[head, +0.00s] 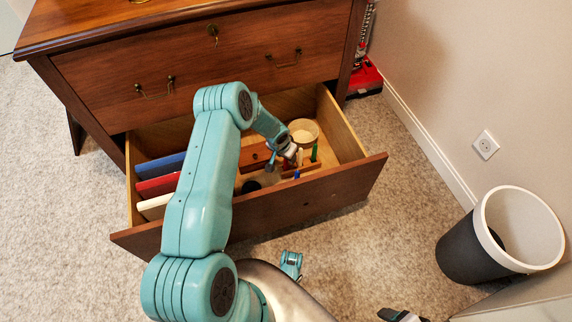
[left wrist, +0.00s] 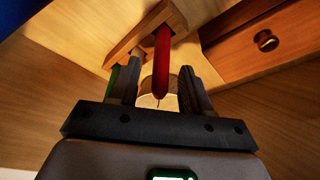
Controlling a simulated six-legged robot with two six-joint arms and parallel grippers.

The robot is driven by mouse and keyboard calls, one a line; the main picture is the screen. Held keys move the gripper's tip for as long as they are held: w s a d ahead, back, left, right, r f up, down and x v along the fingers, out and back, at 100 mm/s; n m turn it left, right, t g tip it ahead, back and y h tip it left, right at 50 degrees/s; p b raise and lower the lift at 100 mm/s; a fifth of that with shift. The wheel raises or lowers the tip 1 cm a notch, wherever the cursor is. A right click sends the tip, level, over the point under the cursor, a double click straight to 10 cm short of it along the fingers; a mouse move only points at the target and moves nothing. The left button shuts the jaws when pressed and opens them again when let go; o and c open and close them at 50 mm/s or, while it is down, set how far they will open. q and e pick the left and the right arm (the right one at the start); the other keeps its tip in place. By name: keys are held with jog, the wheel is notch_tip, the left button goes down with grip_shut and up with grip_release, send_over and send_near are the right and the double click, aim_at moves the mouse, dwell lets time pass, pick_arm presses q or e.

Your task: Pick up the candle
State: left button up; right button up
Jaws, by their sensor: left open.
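A slim red stick with a rounded tip (left wrist: 161,65) stands in a wooden rack in the open drawer. A thin dark line like a wick shows by its tip, so I take it for the candle. I cannot make it out in the head view. My left gripper (head: 284,154) is low in the drawer over the rack. In the left wrist view my left gripper (left wrist: 158,85) is open, with its fingers on either side of the red stick and no clear contact.
The drawer front (head: 270,208) stands in front of the rack. A green stick (head: 314,153) is close beside my fingers. A round cream-topped container (head: 303,131) and a small wooden box (head: 254,156) are nearby. Blue (head: 160,166) and red flat items (head: 158,185) stand at left.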

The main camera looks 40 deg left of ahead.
pick_arm(q)
grip_shut()
jog(key=shift+r, duration=0.15)
